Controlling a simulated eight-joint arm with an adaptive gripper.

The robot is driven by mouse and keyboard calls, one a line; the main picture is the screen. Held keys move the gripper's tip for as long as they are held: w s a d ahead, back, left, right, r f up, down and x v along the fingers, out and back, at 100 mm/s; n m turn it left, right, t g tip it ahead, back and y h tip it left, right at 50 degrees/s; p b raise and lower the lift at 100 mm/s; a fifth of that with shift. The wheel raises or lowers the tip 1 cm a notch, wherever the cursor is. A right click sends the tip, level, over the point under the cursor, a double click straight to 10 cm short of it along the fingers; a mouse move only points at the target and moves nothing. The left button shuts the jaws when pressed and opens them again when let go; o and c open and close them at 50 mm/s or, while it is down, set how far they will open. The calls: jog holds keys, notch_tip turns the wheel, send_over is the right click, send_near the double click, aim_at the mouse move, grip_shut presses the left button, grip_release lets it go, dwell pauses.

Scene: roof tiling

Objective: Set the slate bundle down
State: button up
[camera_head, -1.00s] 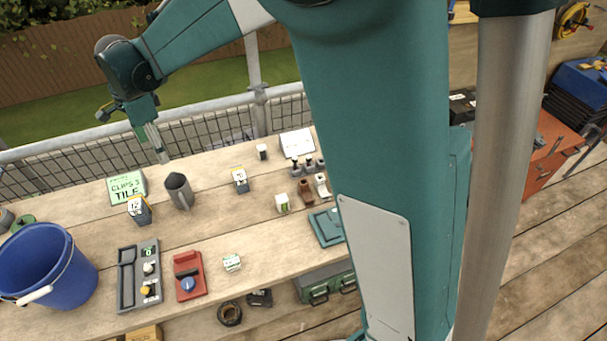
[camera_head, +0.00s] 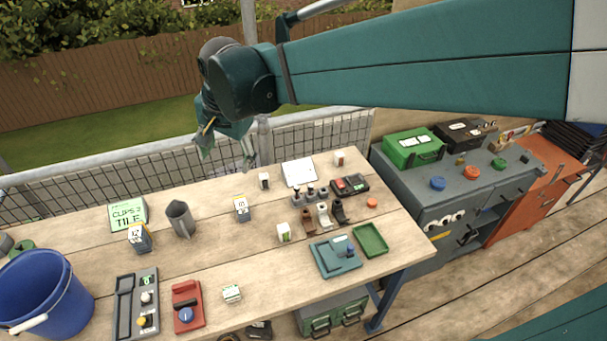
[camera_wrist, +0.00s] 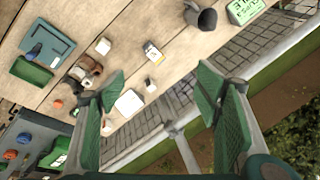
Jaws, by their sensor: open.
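My gripper (camera_head: 226,153) is open and empty, high near the railing behind the workbench. In the wrist view its two green fingers stand wide apart with nothing between them (camera_wrist: 160,85). Two small grey blocks with numbered labels, which look like slate bundles, stand upright on the bench. One (camera_head: 140,239) is at the left, in front of the green clips-and-tile sign (camera_head: 128,214). The other (camera_head: 241,209) is near the bench middle and also shows in the wrist view (camera_wrist: 153,53). Neither touches my gripper. I cannot tell which one the task means.
A blue bucket (camera_head: 45,285) is at the far left. Small brackets (camera_head: 324,216), a teal tray (camera_head: 335,258) and a green tray (camera_head: 370,240) are at the right. A metal railing (camera_head: 310,130) runs behind. Bare wood lies at the bench middle.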

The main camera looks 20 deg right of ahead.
jog(key=s+d+f+n+t, duration=0.1)
jog(key=s+d+n, duration=0.3)
jog(key=s+d, duration=0.5)
jog(key=s+d+f+n+t+h, duration=0.1)
jog(key=s+d+f+n+t, duration=0.1)
jog(key=s+d, duration=0.7)
jog(key=shift+s+f+n+t, duration=0.3)
jog(key=shift+s+f+n, duration=0.2)
jog(key=shift+s+n, duration=0.85)
jog(key=shift+s+d+f+m, duration=0.1)
jog(key=shift+s+m, duration=0.15)
notch_tip(320, 180, down, 20)
jog(key=b, duration=2)
